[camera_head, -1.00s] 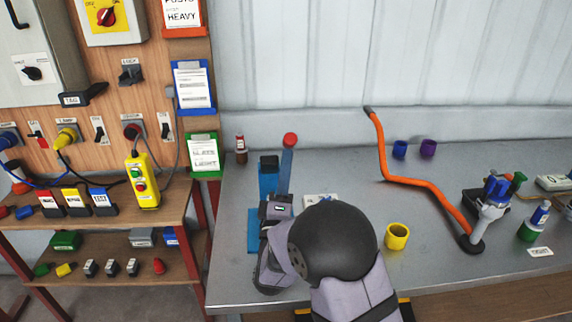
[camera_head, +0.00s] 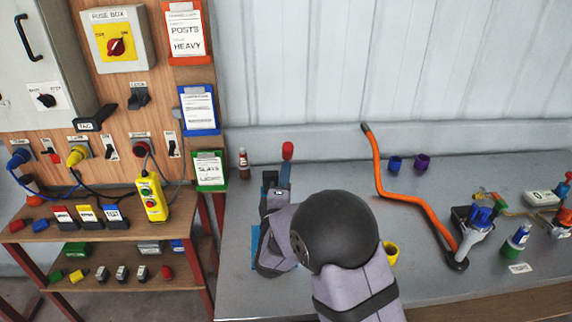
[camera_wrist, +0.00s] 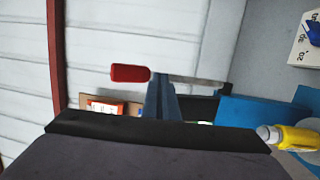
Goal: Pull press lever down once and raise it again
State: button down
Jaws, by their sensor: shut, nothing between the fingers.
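My gripper (camera_head: 270,180) is shut and empty, close to the left of the lever. My arm hides most of the press, leaving a strip of its blue base (camera_head: 255,245) visible. Whether the gripper touches the lever cannot be told.
A yellow cup (camera_head: 391,253) is partly hidden behind my arm. A small brown bottle (camera_head: 244,163) stands left of the press. A switch board and shelves stand at the left.

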jog(key=w+p, duration=0.1)
jog(key=w+r+g+p, duration=0.1)
jog(key=w+p, duration=0.1)
jog(key=shift+w+g, duration=0.25)
jog(key=shift+g, duration=0.05)
jog(key=shift+r, duration=0.15)
dwell(0.3)
jog(key=r+b+v, duration=0.1)
jog(key=v, duration=1.3)
jog(key=shift+b, duration=0.4)
jog(key=shift+d+r, duration=0.15)
